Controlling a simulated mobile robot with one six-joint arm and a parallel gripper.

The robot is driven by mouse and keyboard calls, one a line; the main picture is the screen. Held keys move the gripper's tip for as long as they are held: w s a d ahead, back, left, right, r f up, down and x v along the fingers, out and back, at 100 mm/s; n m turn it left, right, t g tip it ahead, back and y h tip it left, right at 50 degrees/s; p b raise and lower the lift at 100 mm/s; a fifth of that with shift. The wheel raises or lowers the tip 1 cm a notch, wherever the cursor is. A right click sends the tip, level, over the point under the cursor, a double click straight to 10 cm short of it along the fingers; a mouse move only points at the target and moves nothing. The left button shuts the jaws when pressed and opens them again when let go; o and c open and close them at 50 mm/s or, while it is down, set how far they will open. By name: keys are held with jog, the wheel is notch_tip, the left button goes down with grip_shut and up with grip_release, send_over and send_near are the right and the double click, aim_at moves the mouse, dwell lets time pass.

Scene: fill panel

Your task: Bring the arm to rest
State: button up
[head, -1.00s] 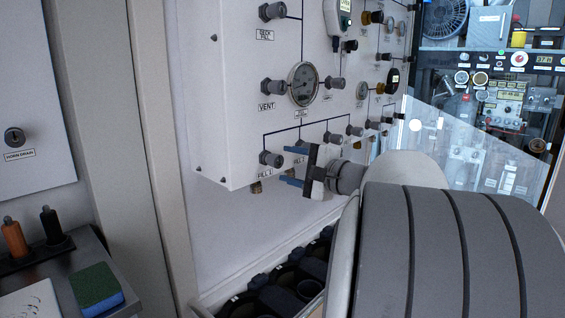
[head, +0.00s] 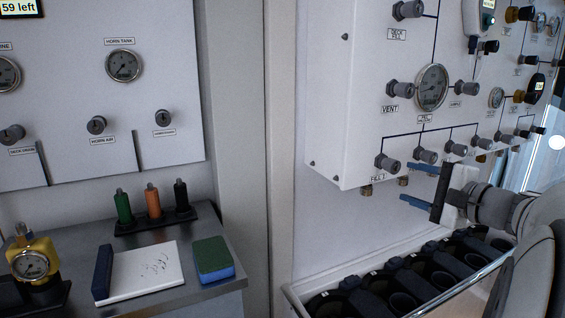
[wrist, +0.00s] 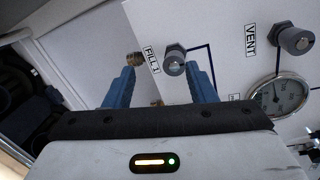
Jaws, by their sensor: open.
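My gripper (head: 420,185) is in front of the lower part of the white fill panel (head: 330,110). Its two blue fingers are spread apart with nothing between them. In the wrist view my gripper (wrist: 158,88) points toward the panel's lower edge. The FILL 1 knob (wrist: 174,62) shows beyond the gap between the fingers, near the right finger; I cannot tell the distance to it. In the head view the FILL 1 knob (head: 387,163) is left of the fingers and looks apart from them.
A rack of black cylinders (head: 405,285) stands below the panel, under my gripper. At left, a counter (head: 200,290) holds a green-and-blue sponge (head: 213,259), a notebook (head: 145,270), a yellow gauge fitting (head: 33,262) and several coloured handles. The VENT knob (wrist: 296,39) is at right.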

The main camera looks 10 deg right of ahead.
jog(key=s+a+f+n+g+p, duration=0.1)
jog(key=s+a+n+g+p, duration=0.3)
jog(key=a, duration=0.4)
jog(key=s+a+f+n+g+p, duration=0.25)
jog(key=a+g+p, duration=0.25)
jog(key=a, duration=0.3)
jog(key=s+a+r+n+g+h+p, duration=0.1)
jog(key=s+n+g+h+p, duration=0.2)
jog(key=s+n+h+p, duration=0.3)
jog(key=s+n+p, duration=0.4)
jog(key=shift+s+a+r+g, duration=0.15)
jog(key=shift+s+r+g, duration=0.05)
jog(key=shift+s+g, duration=0.1)
